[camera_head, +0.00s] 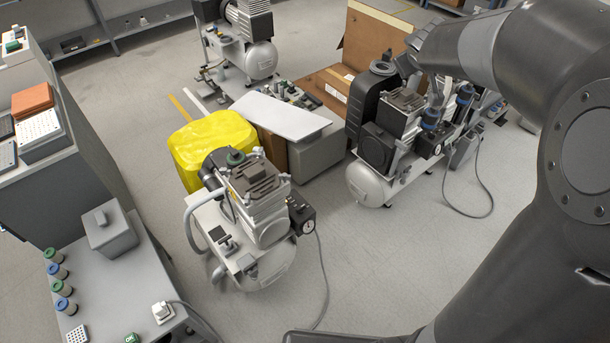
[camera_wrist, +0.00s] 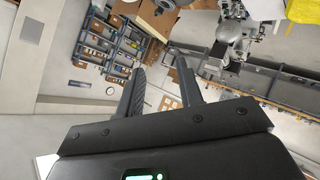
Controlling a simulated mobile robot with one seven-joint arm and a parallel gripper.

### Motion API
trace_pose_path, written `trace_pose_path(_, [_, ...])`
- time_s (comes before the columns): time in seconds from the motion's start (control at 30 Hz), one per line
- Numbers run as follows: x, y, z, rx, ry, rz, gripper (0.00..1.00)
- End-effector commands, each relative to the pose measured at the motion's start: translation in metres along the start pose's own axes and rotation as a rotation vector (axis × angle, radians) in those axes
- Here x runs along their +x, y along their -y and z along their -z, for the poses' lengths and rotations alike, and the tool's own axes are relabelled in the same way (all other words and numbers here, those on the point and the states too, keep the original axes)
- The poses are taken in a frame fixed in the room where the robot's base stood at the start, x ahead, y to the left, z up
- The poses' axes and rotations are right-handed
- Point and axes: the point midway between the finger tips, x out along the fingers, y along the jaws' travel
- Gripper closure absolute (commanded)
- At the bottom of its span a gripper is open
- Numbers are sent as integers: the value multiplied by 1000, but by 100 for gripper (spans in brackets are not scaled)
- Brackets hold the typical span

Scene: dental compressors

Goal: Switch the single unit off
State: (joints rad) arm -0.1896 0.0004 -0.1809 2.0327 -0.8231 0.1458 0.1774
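A compressor (camera_head: 255,205) with one visible pump head on a pale tank stands in the middle foreground. A black box with a round gauge (camera_head: 303,215) is on its right side; its switch position is too small to tell. A second compressor (camera_head: 395,140) stands at right, partly behind my arm, and a third (camera_head: 245,40) at the back. No label shows which is the single unit. My gripper (camera_head: 408,62) is high at upper right, in front of the right compressor in the picture and apart from the foreground one. In the wrist view its fingers (camera_wrist: 161,68) are spread with nothing between.
A yellow-covered box (camera_head: 212,143) stands behind the foreground compressor. A grey bench (camera_head: 115,280) with jars is at lower left. Cardboard (camera_head: 370,45) stands behind the right compressor. A cable (camera_head: 325,280) trails over the floor; open floor lies between the foreground compressor and my arm.

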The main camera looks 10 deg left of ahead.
Motion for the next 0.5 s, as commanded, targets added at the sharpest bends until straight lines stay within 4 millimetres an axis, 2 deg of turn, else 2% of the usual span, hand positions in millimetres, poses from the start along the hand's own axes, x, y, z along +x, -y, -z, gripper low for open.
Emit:
trace_pose_path(0.03, [21, 7, 10, -50, -26, 13, 66])
trace_pose_path(0.17, [68, 28, 34, -182, -108, 53, 66])
trace_pose_path(0.27, [103, 52, 48, -286, -169, 99, 66])
trace_pose_path(0.37, [136, 83, 58, -393, -226, 162, 66])
trace_pose_path(0.5, [179, 136, 61, -543, -296, 274, 66])
